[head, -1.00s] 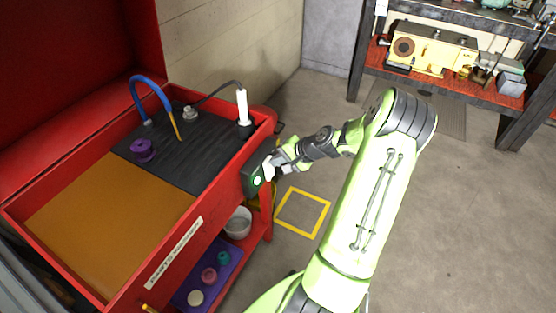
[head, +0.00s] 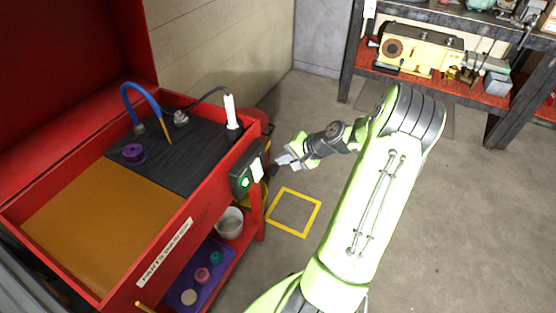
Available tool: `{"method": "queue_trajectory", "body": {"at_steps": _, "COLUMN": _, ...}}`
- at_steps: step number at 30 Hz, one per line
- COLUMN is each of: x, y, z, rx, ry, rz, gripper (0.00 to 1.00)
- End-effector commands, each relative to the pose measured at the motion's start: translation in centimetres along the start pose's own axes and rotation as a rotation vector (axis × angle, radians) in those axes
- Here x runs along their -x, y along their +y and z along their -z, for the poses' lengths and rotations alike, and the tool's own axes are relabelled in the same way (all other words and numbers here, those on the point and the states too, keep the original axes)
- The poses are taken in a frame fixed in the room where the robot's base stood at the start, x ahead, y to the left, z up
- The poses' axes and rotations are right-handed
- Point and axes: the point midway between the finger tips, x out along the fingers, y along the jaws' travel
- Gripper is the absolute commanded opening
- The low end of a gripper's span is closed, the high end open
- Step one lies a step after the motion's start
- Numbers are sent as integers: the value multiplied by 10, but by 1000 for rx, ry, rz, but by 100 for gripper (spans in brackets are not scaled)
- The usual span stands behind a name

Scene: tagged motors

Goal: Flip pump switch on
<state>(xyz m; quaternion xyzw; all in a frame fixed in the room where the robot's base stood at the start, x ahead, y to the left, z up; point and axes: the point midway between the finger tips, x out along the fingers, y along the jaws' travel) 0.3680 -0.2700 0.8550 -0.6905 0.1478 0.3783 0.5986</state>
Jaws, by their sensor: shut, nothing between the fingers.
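The pump switch box (head: 238,184) is a dark box on the right outer side of the red parts washer (head: 190,222). A green light (head: 245,182) glows on its face, and a pale switch plate (head: 257,169) shows beside the light. My gripper (head: 279,162) is shut and empty, a little to the right of the box and apart from it. The fingertips are small in this view.
A lower shelf carries a white bucket (head: 229,222) and several coloured parts. Open floor with a yellow square (head: 294,213) lies to the right.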

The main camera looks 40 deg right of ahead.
Motion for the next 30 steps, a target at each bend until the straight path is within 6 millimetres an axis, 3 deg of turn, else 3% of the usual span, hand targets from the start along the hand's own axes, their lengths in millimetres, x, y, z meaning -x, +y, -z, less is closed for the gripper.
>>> {"method": "queue_trajectory", "body": {"at_steps": 3, "x": 26, "y": -6, "z": 1, "rx": -1, "ry": 4, "rz": -1, "gripper": 0}}
{"method": "queue_trajectory", "body": {"at_steps": 9, "x": 45, "y": -10, "z": 0, "rx": 0, "ry": 0, "rz": 0, "gripper": 0}}
{"method": "queue_trajectory", "body": {"at_steps": 26, "x": 46, "y": -9, "z": 0, "rx": -1, "ry": 0, "rz": 0, "gripper": 0}}
{"method": "queue_trajectory", "body": {"at_steps": 28, "x": 46, "y": -14, "z": -4, "rx": 16, "ry": -5, "rz": -10, "gripper": 0}}
{"method": "queue_trajectory", "body": {"at_steps": 30, "x": 47, "y": -32, "z": -19, "rx": 86, "ry": -28, "rz": -57, "gripper": 0}}
